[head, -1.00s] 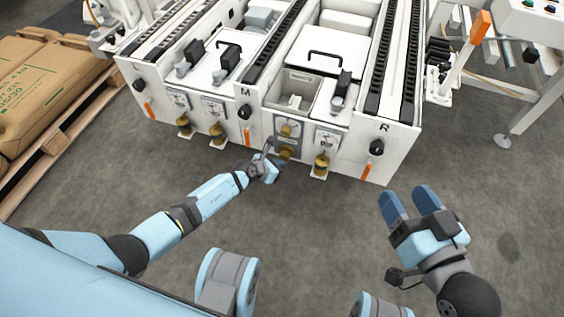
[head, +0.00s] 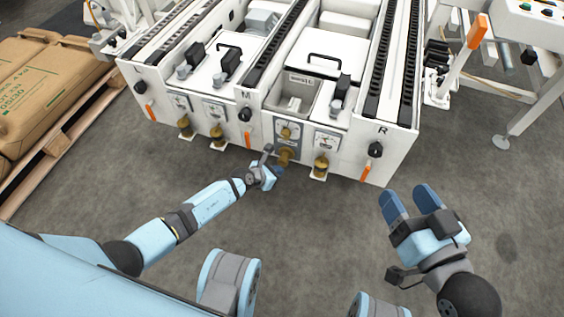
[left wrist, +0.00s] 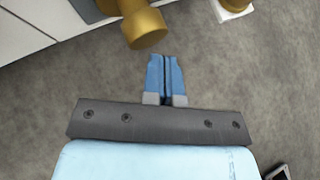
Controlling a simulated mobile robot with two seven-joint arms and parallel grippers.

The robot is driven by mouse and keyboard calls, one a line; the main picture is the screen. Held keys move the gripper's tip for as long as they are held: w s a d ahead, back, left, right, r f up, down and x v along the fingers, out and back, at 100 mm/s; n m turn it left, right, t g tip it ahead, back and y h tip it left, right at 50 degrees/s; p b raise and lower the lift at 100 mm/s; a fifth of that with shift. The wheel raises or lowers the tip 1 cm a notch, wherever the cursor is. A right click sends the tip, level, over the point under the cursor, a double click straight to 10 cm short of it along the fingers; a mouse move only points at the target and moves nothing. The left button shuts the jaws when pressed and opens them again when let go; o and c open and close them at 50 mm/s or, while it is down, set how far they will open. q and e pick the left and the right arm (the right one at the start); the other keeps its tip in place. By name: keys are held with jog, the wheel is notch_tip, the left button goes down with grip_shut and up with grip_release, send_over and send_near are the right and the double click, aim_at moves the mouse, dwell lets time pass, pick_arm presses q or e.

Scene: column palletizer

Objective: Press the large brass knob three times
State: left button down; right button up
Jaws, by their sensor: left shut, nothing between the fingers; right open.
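The large brass knob (head: 286,157) sticks out low on the grey panel at the front of the white machine, below a smaller brass knob (head: 286,132). In the left wrist view the large knob (left wrist: 146,28) is at the top, its round end facing me. My left gripper (head: 280,171) is shut and empty, just in front of and below the large knob. Its blue fingertips (left wrist: 165,60) lie together, with a visible gap to the knob in the left wrist view. My right gripper (head: 408,200) is open and empty over bare floor at the right.
Black knobs and orange levers (head: 366,173) also stick out there. The grey floor in front is free.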

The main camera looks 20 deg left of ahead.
pick_arm(q)
jog(key=shift+s, duration=0.25)
jog(key=s+p, duration=0.2)
jog(key=s, duration=0.3)
jog(key=shift+a, duration=0.1)
dwell(0.3)
dwell(0.9)
